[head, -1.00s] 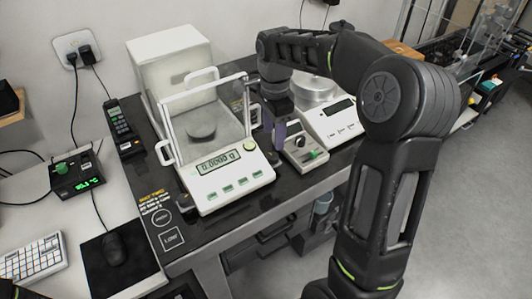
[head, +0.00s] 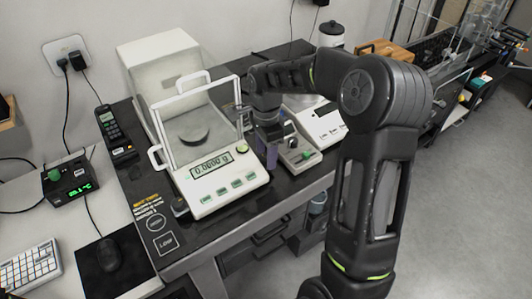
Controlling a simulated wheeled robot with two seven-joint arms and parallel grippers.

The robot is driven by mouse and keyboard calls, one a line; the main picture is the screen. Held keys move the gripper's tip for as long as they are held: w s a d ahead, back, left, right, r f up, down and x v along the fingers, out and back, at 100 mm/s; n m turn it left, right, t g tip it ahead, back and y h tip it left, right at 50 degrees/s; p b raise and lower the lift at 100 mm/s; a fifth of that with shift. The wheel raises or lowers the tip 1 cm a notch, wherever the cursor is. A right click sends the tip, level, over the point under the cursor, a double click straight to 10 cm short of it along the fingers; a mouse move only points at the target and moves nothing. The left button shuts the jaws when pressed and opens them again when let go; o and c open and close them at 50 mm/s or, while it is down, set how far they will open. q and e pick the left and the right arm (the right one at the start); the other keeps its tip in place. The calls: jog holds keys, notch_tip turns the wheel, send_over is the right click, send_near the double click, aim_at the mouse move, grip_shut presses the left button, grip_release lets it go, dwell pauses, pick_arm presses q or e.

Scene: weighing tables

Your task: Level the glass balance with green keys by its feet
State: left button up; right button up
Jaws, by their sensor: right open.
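The glass balance with green keys (head: 222,205) stands on the black-topped table, with a clear draft shield, a round pan inside and a lit display that seems to read 0.0000 g. A dark round foot (head: 180,207) shows at its front left corner. The front right foot is hidden behind my gripper. My right gripper (head: 279,150) is beside the balance's front right corner, pointing down, with purple fingers, open. I cannot tell whether it touches the balance. My left gripper is not in view.
A small grey device with a green part (head: 297,154) stands close to the right of my gripper. A second white balance (head: 322,122) is behind it, partly covered by my arm. A black handset (head: 116,133) lies to the left.

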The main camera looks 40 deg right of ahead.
jog(key=shift+f, duration=0.35)
grip_shut()
dwell(0.4)
